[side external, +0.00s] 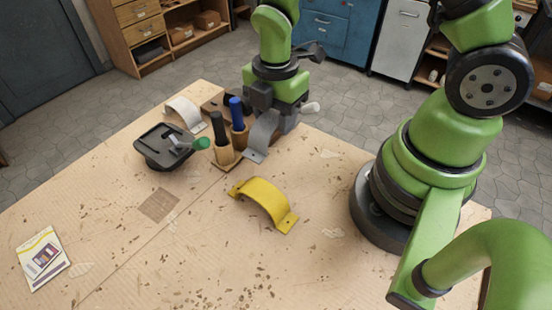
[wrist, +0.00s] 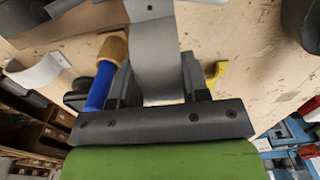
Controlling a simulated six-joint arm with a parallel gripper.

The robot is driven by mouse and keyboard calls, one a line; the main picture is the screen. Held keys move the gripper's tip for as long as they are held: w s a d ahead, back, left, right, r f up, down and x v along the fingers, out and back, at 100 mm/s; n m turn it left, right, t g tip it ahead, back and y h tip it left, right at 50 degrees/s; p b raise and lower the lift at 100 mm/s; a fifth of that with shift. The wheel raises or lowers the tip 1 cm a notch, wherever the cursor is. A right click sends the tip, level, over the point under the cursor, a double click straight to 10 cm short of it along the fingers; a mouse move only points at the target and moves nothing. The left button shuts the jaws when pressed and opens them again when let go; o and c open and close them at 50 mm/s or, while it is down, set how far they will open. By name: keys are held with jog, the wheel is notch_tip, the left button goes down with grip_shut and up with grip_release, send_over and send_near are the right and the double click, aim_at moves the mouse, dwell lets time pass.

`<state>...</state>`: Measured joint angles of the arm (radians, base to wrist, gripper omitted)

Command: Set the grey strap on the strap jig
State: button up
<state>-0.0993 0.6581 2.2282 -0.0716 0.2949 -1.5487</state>
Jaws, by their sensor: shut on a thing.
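The grey strap (side external: 261,137) is a curved, satin-grey band with its lower end close to the tabletop in the side view; whether it touches I cannot tell. My gripper (side external: 270,113) is shut on it near its upper end. In the wrist view the strap (wrist: 154,55) runs up between the two dark fingers. The strap jig is not clearly identifiable. A wooden block (side external: 212,103), partly hidden behind the tools and my gripper, stands just left of the gripper.
Wooden holders with a black-handled (side external: 219,127) and a blue-handled tool (side external: 237,112) stand close left of the strap. A white strap (side external: 184,112) lies behind them, and a yellow strap (side external: 264,203) arches in front. A printed card (side external: 43,258) lies front left. The front tabletop is mostly clear.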

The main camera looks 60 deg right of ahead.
jog(key=shift+f, duration=3.1)
jog(key=shift+f, duration=0.15)
jog(key=o, duration=1)
jog(key=shift+c, duration=0.2)
